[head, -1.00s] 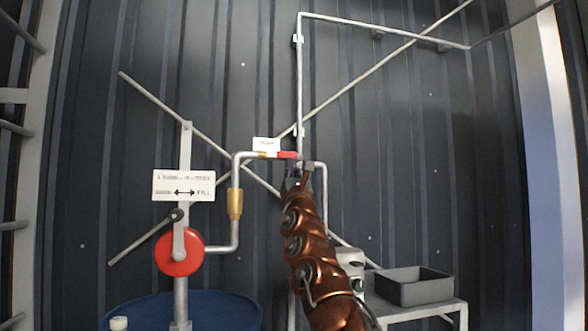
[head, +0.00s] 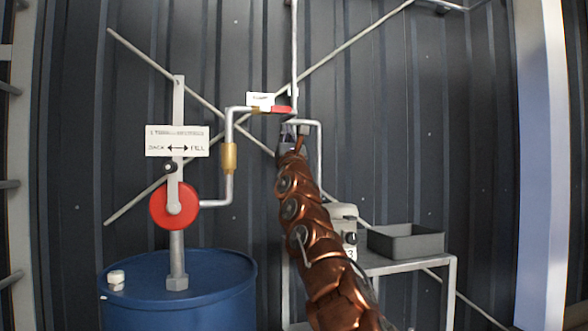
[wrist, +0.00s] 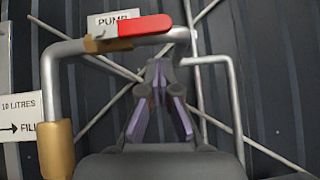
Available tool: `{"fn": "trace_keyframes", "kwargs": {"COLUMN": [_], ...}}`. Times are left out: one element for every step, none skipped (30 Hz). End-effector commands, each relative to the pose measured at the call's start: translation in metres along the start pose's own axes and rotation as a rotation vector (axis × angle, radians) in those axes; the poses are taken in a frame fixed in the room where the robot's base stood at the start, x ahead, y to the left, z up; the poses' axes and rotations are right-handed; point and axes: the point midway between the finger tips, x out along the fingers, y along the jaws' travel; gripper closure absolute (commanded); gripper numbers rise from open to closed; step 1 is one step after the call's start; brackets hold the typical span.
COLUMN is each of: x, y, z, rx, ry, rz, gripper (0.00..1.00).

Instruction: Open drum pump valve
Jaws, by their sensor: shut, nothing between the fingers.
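The drum pump valve has a red lever (head: 281,109) and a brass body (head: 259,110) on the upper horizontal pipe. The lever lies along the pipe and points right. In the wrist view, the red lever (wrist: 145,25) and brass body (wrist: 108,44) are at the top, in front of the "PUMP" label (wrist: 112,17). My gripper (head: 291,128) is just below the lever's right end in the head view. In the wrist view my gripper (wrist: 158,76) is shut and empty, its fingertips below the lever and apart from it in the picture. The depth gap is unclear.
A blue drum (head: 205,285) carries the pump's red wheel (head: 174,204) at the left. A vertical pipe with a brass fitting (head: 229,158) rises left of my arm. A grey tray (head: 415,243) sits on a bench at the right. Another pipe (wrist: 232,90) runs close right of my gripper.

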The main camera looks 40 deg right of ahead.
Motion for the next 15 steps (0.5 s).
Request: {"fn": "trace_keyframes", "kwargs": {"x": [-0.006, -0.008, -0.011, -0.012, -0.012, -0.014, -0.015, -0.017, -0.019, -0.021, -0.022, -0.025, -0.026, -0.028, -0.031], "y": [0.001, 0.001, 0.001, 0.001, 0.001, 0.001, 0.001, 0.001, 0.001, 0.001, 0.000, 0.000, -0.001, -0.001, -0.001], "z": [-0.006, -0.008, -0.011, -0.012, -0.009, -0.007, -0.006, -0.006, -0.005, -0.005, -0.005, -0.005, -0.006, -0.006, -0.007], "rx": [0.002, 0.003, 0.004, 0.005, 0.001, -0.002, -0.003, -0.003, -0.003, -0.003, -0.003, -0.002, -0.002, -0.002, -0.002], "ry": [0.000, 0.000, 0.000, 0.000, -0.002, -0.003, -0.004, -0.004, -0.005, -0.005, -0.005, -0.005, -0.005, -0.004, -0.003], "rz": [0.001, 0.002, 0.002, 0.003, 0.002, 0.003, 0.004, 0.004, 0.004, 0.004, 0.003, 0.003, 0.002, 0.002, 0.002], "gripper": [1.00, 1.00, 1.00, 1.00, 1.00, 1.00, 1.00, 1.00, 1.00, 1.00, 1.00, 1.00, 1.00, 1.00, 1.00]}}
